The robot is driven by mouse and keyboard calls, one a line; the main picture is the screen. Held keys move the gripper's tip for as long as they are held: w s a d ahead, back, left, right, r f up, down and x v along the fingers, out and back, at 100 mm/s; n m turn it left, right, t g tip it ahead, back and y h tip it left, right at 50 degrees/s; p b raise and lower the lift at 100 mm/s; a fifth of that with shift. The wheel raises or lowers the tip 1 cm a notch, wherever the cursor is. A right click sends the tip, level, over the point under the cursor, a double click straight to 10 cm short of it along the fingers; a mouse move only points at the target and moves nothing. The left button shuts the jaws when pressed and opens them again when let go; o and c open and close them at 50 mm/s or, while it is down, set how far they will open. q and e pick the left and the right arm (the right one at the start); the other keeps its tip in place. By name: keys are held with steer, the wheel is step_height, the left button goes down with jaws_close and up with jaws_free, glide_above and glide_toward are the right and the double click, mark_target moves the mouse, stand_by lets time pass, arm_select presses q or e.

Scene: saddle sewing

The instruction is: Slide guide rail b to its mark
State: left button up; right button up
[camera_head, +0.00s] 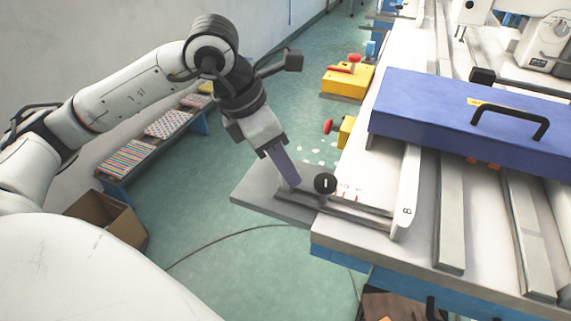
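Guide rail b appears to be the pale upright bar (407,190) with a letter B on its near end, at the left side of the table. A flat arm runs left from it over a grey plate (258,188), with a round black knob (325,184) on it. Small red marks (346,190) show just right of the knob. My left gripper (290,182) points down just left of the knob, its fingertips close to the plate and arm. The fingers overlap from this side; I cannot tell their gap or whether they touch. My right gripper is out of view.
A blue cover with a black handle (510,122) lies across the table behind the rail. Long metal bars (450,220) lie right of it. Yellow blocks with red knobs (347,80) line the table's left edge. A cardboard box (105,222) and striped stacks stand at left.

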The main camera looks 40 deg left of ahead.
arm_select(q)
steer(key=shift+w+d+f, duration=0.15)
steer(key=shift+f, duration=0.3)
jaws_close()
steer(key=shift+f+b, duration=0.1)
steer(key=shift+b, duration=0.4)
jaws_free()
